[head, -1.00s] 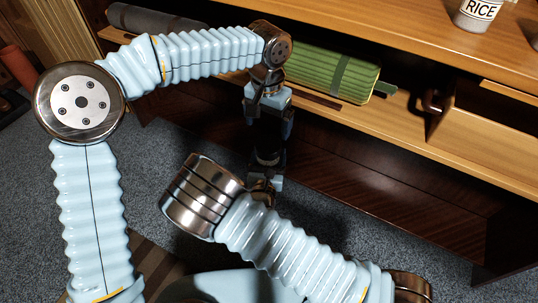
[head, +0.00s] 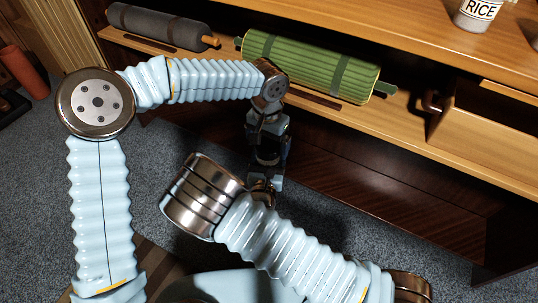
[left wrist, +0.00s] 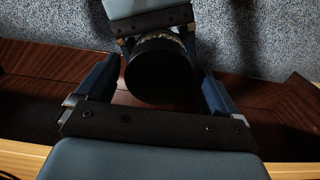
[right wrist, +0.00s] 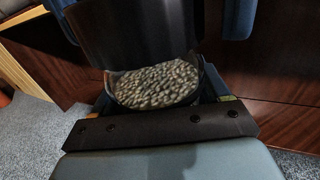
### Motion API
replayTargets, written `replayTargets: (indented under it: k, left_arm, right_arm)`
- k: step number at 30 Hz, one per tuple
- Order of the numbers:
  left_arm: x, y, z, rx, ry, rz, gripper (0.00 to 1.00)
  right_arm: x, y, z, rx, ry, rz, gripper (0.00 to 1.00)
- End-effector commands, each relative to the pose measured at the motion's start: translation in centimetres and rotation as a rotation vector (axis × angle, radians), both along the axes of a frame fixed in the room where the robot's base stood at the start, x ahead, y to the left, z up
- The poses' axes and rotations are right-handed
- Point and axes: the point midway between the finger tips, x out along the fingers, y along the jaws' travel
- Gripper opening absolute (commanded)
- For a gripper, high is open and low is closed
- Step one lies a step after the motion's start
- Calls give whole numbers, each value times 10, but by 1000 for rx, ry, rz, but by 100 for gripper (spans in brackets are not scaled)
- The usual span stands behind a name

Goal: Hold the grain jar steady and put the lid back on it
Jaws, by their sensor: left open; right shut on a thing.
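The grain jar (right wrist: 155,83), a clear body full of speckled grains, is held between the fingers of my right gripper (right wrist: 155,90). Its dark cylindrical lid (right wrist: 135,35) is at the jar's mouth; the grains show just below its edge. I cannot tell whether it is fully seated. In the left wrist view the lid's dark top (left wrist: 160,82) lies between the spread fingers of my left gripper (left wrist: 155,90), with gaps at both sides. In the head view my left gripper (head: 268,148) is above my right gripper (head: 265,185); the jar is mostly hidden between them.
A wooden shelf unit stands behind, with a green roll (head: 310,65) and a dark grey roll (head: 160,26) on its lower board (head: 420,133). A white rice container (head: 478,14) is on the upper board. Open carpet (head: 390,235) lies in front.

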Motion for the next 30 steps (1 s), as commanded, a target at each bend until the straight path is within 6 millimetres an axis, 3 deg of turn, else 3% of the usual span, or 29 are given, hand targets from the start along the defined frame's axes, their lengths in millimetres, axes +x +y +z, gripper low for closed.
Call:
replayTargets:
  k: [6,17,20,27,30]
  left_arm:
    - [0,0,0,0,0,0,92]
    - [0,0,0,0,0,0,38]
    - [0,0,0,0,0,-31,38]
    - [0,0,0,1,0,-423,37]
    - [1,0,0,1,0,-410,37]
  right_arm:
    - [0,0,1,1,-2,0,0]
    - [0,0,1,1,-2,0,0]
    - [0,0,1,1,-2,-1,0]
    - [0,0,1,1,-1,-1,0]
    - [0,0,1,1,-1,-1,0]
